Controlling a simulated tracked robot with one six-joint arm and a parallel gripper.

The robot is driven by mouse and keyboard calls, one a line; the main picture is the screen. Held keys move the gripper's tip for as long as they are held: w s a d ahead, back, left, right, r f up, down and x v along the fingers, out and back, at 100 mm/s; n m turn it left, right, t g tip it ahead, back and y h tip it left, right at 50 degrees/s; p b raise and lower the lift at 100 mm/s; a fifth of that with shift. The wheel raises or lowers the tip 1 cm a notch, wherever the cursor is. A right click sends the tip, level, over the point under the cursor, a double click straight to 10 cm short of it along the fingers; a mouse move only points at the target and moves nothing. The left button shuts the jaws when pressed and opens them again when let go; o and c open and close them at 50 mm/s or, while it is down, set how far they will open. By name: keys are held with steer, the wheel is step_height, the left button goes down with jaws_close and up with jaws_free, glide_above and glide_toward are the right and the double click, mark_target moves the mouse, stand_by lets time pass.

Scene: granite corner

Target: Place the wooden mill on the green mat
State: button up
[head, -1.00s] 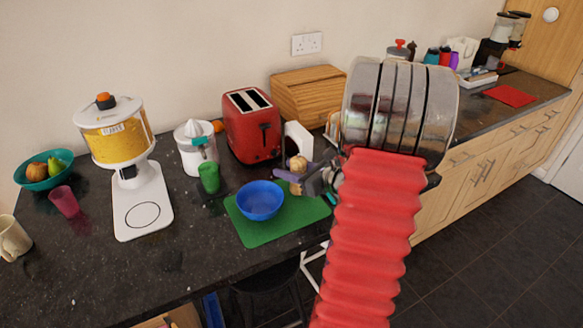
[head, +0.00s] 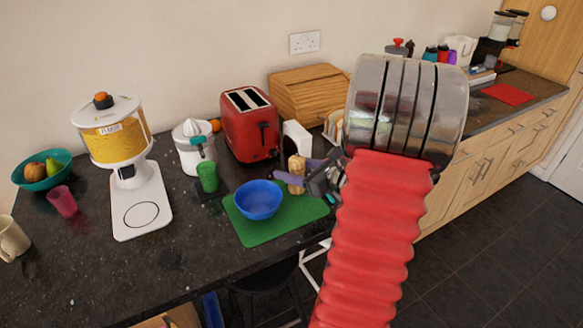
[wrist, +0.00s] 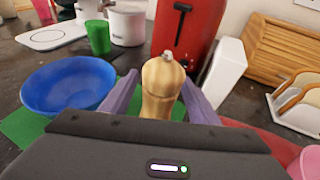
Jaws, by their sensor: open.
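The wooden mill (head: 296,168) is a pale turned wooden piece, upright at the back right part of the green mat (head: 266,229), behind and right of the blue bowl. Its foot looks to be on the mat, but contact is hard to tell. My gripper (head: 300,171) has its purple fingers apart, one on either side of the mill. In the wrist view the mill (wrist: 161,88), with a metal knob on top, stands between the two spread fingers (wrist: 157,96); its lower part is hidden behind the gripper body. The mat (wrist: 22,127) shows at the left there.
The blue bowl (head: 258,200) sits on the mat, left of the mill. A green cup (head: 207,177) and a citrus juicer (head: 193,150) stand to the left. Behind are a red toaster (head: 250,125), a white upright item (head: 296,138) and a wooden bread box (head: 308,93). The mat's front is clear.

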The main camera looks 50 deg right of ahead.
steer(key=v, duration=1)
steer(key=shift+a, duration=0.1)
stand_by(0.6)
